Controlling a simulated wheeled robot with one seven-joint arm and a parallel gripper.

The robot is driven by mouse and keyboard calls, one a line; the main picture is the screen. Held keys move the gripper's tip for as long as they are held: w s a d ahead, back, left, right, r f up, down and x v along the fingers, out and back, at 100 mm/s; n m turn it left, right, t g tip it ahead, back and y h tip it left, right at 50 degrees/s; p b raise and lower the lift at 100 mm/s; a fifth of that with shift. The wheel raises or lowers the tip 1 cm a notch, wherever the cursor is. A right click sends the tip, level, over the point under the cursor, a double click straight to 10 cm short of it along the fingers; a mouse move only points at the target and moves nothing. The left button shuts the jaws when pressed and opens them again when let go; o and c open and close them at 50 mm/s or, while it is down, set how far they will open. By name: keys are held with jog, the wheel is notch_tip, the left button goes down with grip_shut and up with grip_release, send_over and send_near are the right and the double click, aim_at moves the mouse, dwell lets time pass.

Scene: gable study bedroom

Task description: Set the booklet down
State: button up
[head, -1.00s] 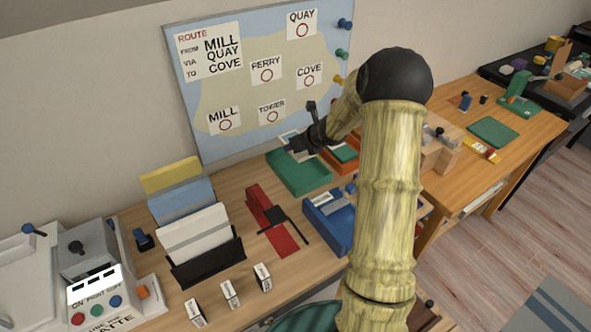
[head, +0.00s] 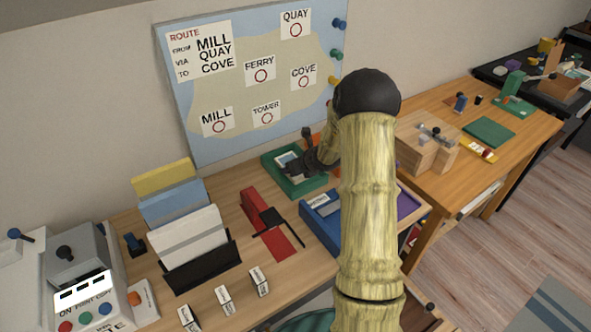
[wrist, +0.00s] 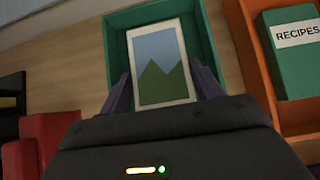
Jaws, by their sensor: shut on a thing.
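The booklet (wrist: 160,62), a pale-bordered card with green peaks on blue, sits between the fingers of my gripper (wrist: 162,88). My gripper is shut on it. In the head view the booklet (head: 287,160) shows partly past my dark gripper (head: 293,167). It is over the green tray (head: 306,190), within the tray's outline. The tray's walls (wrist: 118,50) surround the booklet in the wrist view. I cannot tell whether the booklet touches the tray floor.
An orange tray (wrist: 246,62) with a green RECIPES book (wrist: 292,60) stands just right. A red stand (head: 262,222) and a blue tray (head: 325,228) are in front. A map board (head: 255,80) rises behind. Bare desk (wrist: 75,65) lies left of the green tray.

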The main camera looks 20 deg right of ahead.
jog(key=shift+f, duration=0.65)
jog(key=shift+f, duration=0.1)
jog(key=o, duration=1.1)
jog(key=v, duration=1.2)
jog(key=shift+p, duration=0.3)
